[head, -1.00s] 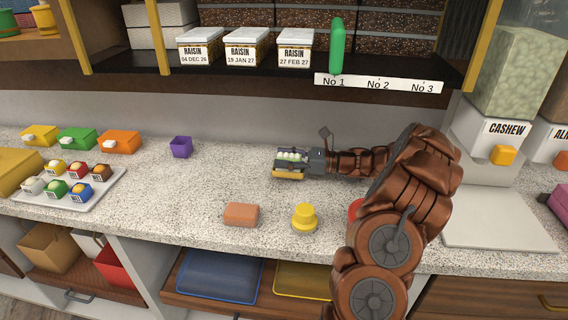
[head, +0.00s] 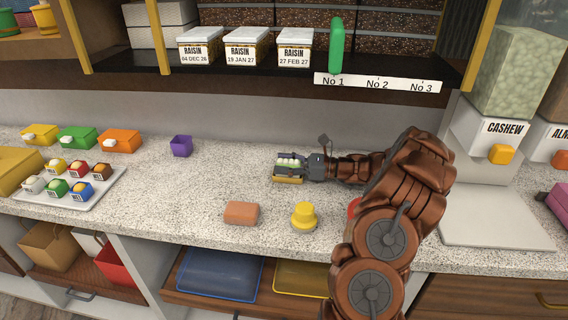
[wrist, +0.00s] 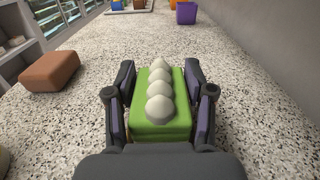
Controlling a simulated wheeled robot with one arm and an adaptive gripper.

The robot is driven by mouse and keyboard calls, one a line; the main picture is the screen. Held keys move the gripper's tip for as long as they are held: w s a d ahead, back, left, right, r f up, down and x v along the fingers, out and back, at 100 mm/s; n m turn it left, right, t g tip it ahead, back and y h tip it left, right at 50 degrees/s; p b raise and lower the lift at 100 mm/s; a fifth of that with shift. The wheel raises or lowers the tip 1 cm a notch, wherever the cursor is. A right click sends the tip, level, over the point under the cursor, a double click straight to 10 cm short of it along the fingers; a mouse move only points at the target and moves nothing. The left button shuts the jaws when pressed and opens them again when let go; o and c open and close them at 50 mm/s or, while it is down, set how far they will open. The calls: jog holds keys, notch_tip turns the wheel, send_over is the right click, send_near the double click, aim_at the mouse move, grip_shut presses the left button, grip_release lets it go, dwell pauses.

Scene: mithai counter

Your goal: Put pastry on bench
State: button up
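The pastry, a green block with a row of white balls on top (wrist: 160,110), sits between the two fingers of my gripper (wrist: 160,85) in the wrist view. The fingers lie close along both its sides, and my gripper appears shut on it. In the head view my gripper (head: 290,168) is low over the speckled bench top (head: 230,180), near its middle, and the pastry shows only small there. I cannot tell whether the pastry's underside touches the bench.
A brown block (head: 241,213) and a yellow knob-like object (head: 304,217) sit near the front edge. A purple cup (head: 181,146) stands left of my gripper, and a tray (head: 105,187) of small colored boxes is farther left. A shelf overhangs behind. Bench around the pastry is clear.

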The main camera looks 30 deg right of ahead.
jog(key=o, duration=0.3)
jog(key=shift+s+a+f, duration=0.1)
jog(key=shift+a+f, duration=0.05)
jog(key=shift+f, duration=0.5)
jog(key=shift+o, duration=0.2)
jog(key=shift+f, duration=0.1)
jog(key=shift+s+r, duration=0.1)
jog(key=shift+r, duration=0.3)
jog(key=v, duration=0.2)
jog(key=b+v, duration=0.1)
jog(key=v, duration=0.3)
jog(key=shift+s+d+r, duration=0.1)
jog(key=shift+d+r, duration=0.15)
jog(key=shift+d, duration=0.15)
jog(key=shift+s+d+r, duration=0.2)
jog(key=shift+s+d, duration=0.1)
jog(key=shift+d, duration=0.05)
jog(key=shift+r, duration=0.1)
